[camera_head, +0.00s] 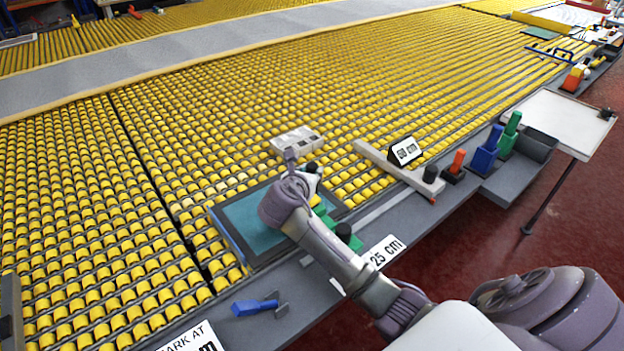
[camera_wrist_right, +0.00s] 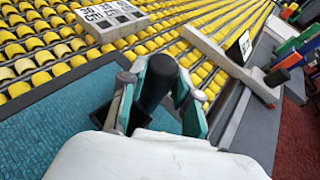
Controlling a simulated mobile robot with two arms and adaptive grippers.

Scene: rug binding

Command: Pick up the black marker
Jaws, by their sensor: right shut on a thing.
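My right gripper (camera_head: 303,178) is over the dark teal mat (camera_head: 245,222) near the table's front edge. In the right wrist view the fingers of the right gripper (camera_wrist_right: 162,92) are closed around a black cylinder, the black marker (camera_wrist_right: 157,80), which stands up between them. Its lower part is hidden by the gripper and wrist. I cannot tell from these views how high it is above the mat. My left gripper is not in view.
A white labelled block (camera_head: 297,139) lies on the yellow rollers behind the gripper. A white bar (camera_head: 395,172) with a small display (camera_head: 404,151) lies to its right. Red (camera_head: 455,165), blue (camera_head: 487,150) and green (camera_head: 511,135) holders stand along the edge. A blue-handled tool (camera_head: 258,305) lies front left.

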